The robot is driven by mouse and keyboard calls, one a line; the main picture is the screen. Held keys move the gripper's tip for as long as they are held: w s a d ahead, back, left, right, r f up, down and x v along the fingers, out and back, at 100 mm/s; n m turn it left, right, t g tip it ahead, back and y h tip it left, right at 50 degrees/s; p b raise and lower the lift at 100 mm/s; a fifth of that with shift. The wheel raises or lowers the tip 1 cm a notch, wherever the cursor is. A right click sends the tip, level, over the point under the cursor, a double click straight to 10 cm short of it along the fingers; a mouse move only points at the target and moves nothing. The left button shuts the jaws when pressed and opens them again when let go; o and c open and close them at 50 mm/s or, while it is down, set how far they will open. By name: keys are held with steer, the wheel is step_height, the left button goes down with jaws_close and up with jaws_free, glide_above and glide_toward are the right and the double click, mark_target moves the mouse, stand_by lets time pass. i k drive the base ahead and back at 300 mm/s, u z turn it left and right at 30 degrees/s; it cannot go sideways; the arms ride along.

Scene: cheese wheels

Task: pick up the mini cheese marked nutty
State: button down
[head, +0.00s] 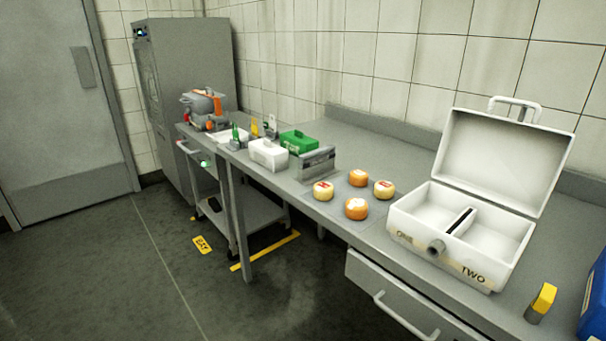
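Several small round cheeses lie in a group on the grey counter. A pale yellow one with a red mark (323,191) is at the left, and an orange one with a pale top mark (358,178) is at the back. Another pale yellow one with a red mark (383,190) is at the right, and another orange one with a pale mark (356,208) is at the front. The marks are too small to read, so I cannot tell which is nutty. My gripper is not in view.
An open white case (468,278) marked ONE and TWO stands right of the cheeses, with two empty-looking compartments. A grey metal holder (316,164), a white box (268,154) and a green box (298,142) stand left of them. A yellow-topped block (543,298) is at the right.

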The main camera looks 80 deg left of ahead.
mark_target(357, 178)
steer(key=u, duration=2.5)
steer(key=i, duration=0.45)
steer(key=u, duration=1)
steer(key=i, duration=1.4)
steer(key=z, duration=0.95)
steer(key=i, duration=0.65)
steer(key=z, duration=0.65)
